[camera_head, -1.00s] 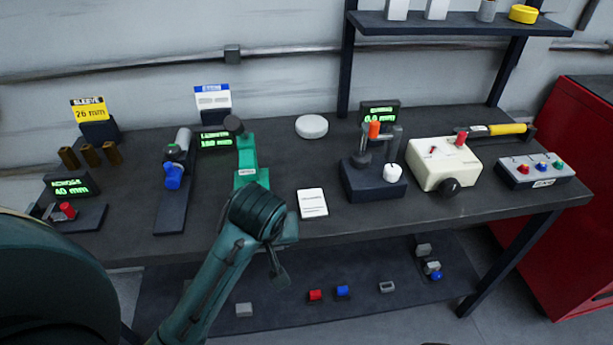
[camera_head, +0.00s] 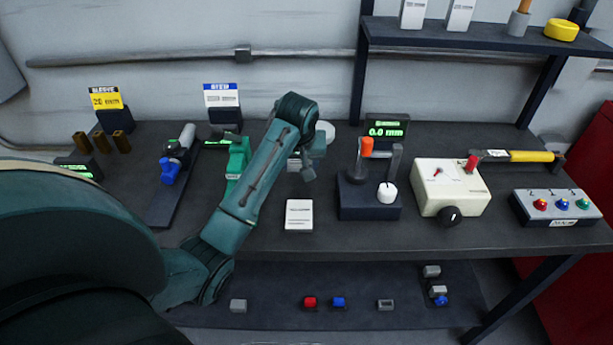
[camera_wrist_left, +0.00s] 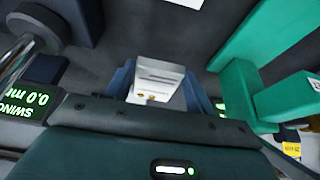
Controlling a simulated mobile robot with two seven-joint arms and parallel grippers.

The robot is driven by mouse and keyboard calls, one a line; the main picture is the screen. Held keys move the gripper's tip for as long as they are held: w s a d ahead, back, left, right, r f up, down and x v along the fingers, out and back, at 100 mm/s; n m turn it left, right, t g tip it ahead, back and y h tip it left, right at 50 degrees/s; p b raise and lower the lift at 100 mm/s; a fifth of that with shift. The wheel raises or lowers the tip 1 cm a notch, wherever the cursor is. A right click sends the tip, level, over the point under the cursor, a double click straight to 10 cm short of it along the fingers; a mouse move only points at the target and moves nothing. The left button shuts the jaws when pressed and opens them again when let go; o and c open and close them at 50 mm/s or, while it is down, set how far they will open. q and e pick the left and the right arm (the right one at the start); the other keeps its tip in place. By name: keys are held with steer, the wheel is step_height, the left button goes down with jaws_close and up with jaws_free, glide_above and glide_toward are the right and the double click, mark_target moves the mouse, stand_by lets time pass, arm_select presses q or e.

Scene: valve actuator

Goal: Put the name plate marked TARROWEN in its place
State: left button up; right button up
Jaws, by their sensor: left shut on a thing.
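My left gripper (camera_head: 308,168) is over the middle of the bench, and my own arm largely hides it in the head view. In the left wrist view its blue fingers (camera_wrist_left: 158,90) are shut on a pale plate-like piece (camera_wrist_left: 157,76). Small orange marks show near the lower end of this piece. I cannot read TARROWEN on it. A white card with print (camera_head: 298,214) lies flat near the bench's front edge, in front of the gripper and apart from it. Its print is too small to read. My right gripper is not in view.
A green stand (camera_head: 238,160) is close to the left of my gripper, and a white round disc (camera_head: 327,132) is partly hidden behind it. The dark post fixture (camera_head: 370,200) with an orange cap and the cream box (camera_head: 450,185) stand to the right. A shelf (camera_head: 480,40) overhangs the back right.

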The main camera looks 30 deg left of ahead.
mark_target(300, 186)
arm_select(q)
steer(key=shift+f, duration=2.95)
steer(key=shift+f, duration=0.1)
steer(key=o, duration=1)
steer(key=shift+o, duration=0.2)
steer(key=shift+d+r, duration=0.1)
steer(key=shift+r, duration=0.35)
steer(key=v, duration=1.1)
steer(key=shift+s+r, duration=0.15)
